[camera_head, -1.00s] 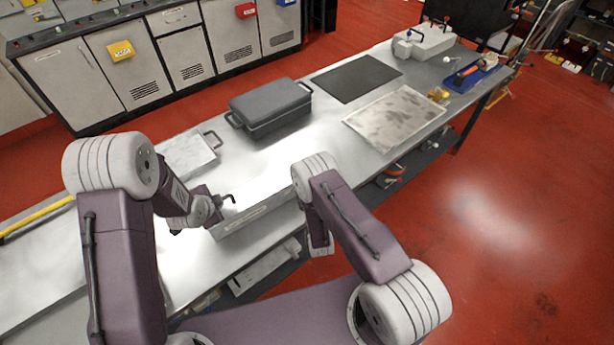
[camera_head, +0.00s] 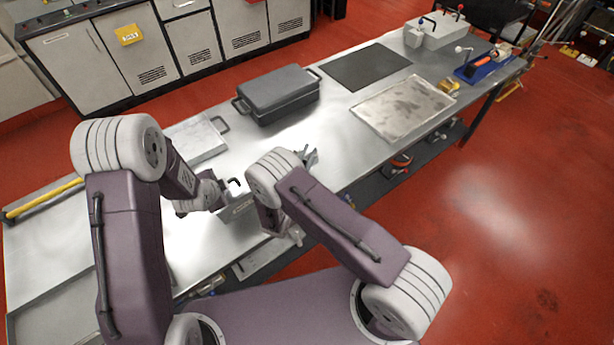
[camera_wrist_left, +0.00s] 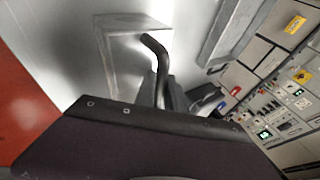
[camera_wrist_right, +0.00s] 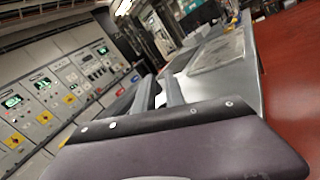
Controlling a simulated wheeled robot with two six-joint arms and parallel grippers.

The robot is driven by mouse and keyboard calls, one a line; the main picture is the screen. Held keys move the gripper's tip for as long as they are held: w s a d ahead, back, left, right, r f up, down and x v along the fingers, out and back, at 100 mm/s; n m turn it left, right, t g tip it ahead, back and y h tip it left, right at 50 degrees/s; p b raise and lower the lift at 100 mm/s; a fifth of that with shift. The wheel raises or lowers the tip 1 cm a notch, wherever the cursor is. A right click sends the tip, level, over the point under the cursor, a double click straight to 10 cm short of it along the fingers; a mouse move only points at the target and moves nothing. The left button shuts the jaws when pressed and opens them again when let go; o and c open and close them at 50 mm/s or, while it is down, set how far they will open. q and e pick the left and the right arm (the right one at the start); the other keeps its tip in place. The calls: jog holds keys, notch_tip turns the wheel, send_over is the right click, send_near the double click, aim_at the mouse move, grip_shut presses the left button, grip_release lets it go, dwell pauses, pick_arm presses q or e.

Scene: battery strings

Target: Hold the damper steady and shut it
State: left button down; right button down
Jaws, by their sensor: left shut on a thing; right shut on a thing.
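The damper (camera_head: 238,210) is a grey metal box near the table's front edge, with a bent black lever (camera_head: 235,182) on top. My left gripper (camera_head: 218,190) is at the lever from the left. In the left wrist view the lever (camera_wrist_left: 156,48) rises between the fingers of my left gripper (camera_wrist_left: 163,92), beside the box (camera_wrist_left: 128,72). My right gripper (camera_head: 308,157) is right of and beyond the lever; my right arm hides the right part of the damper. In the right wrist view its fingers (camera_wrist_right: 157,92) are slightly apart, and what they grip cannot be made out.
A dark lidded case (camera_head: 278,95), a flat grey box (camera_head: 197,138), a black mat (camera_head: 366,66) and a stained metal plate (camera_head: 404,107) lie on the steel table. A blue tray (camera_head: 482,66) is at the far end. Cabinets (camera_head: 140,58) stand behind.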

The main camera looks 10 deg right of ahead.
jog(key=s+a+f+g, duration=0.3)
jog(key=s+a+g, duration=0.4)
jog(key=s+a, duration=0.6)
jog(key=d+r+x, duration=0.1)
jog(key=r+x, duration=0.1)
jog(key=x, duration=1.1)
jog(key=shift+w+d, duration=0.2)
jog(key=shift+w, duration=0.05)
jog(key=shift+d, duration=0.35)
jog(key=shift+w+d, duration=0.2)
jog(key=shift+d, duration=0.7)
jog(key=shift+w+d, duration=0.25)
jog(key=shift+d, duration=0.7)
